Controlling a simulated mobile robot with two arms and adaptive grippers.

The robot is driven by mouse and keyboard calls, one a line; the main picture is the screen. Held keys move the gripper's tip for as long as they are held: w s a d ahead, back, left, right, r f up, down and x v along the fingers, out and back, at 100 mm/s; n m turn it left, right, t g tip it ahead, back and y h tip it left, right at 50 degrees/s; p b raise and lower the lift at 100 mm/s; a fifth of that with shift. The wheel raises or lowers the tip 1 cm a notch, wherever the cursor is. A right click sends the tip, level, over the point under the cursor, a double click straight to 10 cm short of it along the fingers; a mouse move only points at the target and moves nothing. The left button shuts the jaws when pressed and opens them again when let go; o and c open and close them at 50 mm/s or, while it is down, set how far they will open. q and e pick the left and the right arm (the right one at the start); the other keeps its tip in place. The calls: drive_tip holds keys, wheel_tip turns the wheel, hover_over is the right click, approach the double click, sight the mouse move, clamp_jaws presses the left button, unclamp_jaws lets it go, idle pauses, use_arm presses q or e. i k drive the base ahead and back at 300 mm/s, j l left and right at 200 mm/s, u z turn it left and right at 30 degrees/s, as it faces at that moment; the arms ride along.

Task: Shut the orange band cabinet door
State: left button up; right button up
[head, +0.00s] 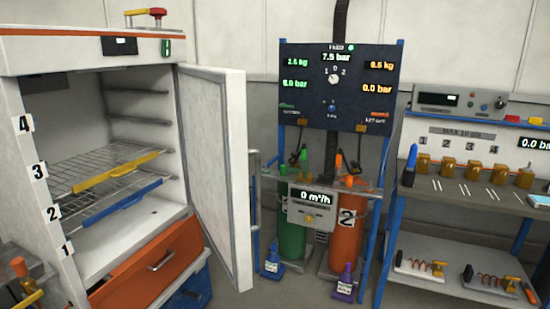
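The white cabinet (15,90) with an orange band (90,31) along its top stands at the left of the head view. Its white door (215,170) is hinged on the right side of the opening and stands wide open, swung out toward me. A grey vertical bar (255,190), which looks like the door's handle, shows just beyond the door's free edge. Inside are wire shelves with a yellow-edged rack (117,171) and a blue-edged rack (123,200). Neither of my grippers is in view.
An orange drawer (150,262) sits below the cabinet opening. Right of the door, a blue-framed gas station holds a green cylinder (291,225) and an orange cylinder (344,248). A shelf bench (460,195) stands at the far right. Some floor shows between door and cylinders.

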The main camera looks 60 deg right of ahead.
sight(212, 101)
drive_tip(key=k+l+z, duration=0.25)
drive_tip(key=l, duration=0.4)
drive_tip(key=l+z, duration=0.2)
drive_tip(key=l, duration=0.45)
drive_tip(key=l+z, duration=0.25)
drive_tip(key=l, duration=0.45)
